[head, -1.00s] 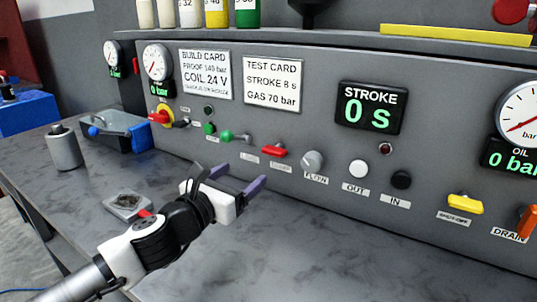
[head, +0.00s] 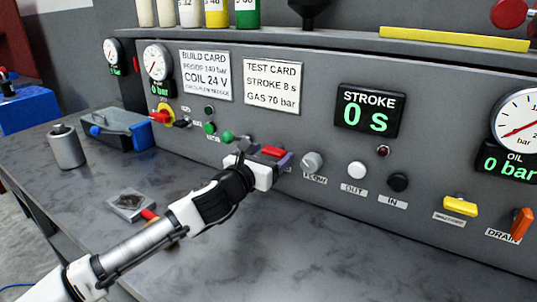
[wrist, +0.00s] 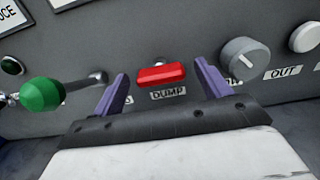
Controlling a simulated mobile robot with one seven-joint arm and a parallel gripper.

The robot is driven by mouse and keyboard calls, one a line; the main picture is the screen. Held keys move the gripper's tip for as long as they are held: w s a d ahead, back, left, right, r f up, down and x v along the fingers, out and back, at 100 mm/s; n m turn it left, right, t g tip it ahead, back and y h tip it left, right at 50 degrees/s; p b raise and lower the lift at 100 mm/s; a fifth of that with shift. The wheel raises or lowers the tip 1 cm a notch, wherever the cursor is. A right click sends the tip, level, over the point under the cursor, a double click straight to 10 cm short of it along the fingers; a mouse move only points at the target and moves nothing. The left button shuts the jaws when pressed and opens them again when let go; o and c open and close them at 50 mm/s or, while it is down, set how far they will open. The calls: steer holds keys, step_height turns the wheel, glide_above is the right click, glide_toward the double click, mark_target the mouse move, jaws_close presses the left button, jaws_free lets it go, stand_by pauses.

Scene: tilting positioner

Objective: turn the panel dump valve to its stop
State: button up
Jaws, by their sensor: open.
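The dump valve is a red bar handle (head: 274,151) on the grey panel, lying roughly level. In the wrist view the red handle (wrist: 161,75) sits above its DUMP label (wrist: 168,94). My gripper (head: 262,162) is in front of the panel at this handle. In the wrist view its two purple fingers (wrist: 160,88) are open, one to the left and one to the right of the handle. Both look apart from it, with gaps on each side. How far the fingertips are from the panel face is hard to tell.
A green-knobbed lever (wrist: 43,94) sticks out left of the fingers. The grey FLOW knob (wrist: 245,62) is close to the right finger. The white OUT button (head: 357,169) and yellow shut-off handle (head: 461,206) are further right. The bench top (head: 330,255) in front is mostly clear.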

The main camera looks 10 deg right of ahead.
steer(key=shift+c, duration=0.5)
steer(key=c, duration=0.9)
steer(key=shift+n, duration=0.3)
steer(key=n, duration=0.3)
steer(key=shift+n, duration=0.4)
steer(key=n, duration=0.4)
steer(key=shift+w+a, duration=0.1)
steer(key=n, duration=0.5)
steer(key=shift+f, duration=0.15)
steer(key=shift+f+n, duration=0.1)
steer(key=shift+n, duration=2.1)
steer(key=shift+p, duration=0.3)
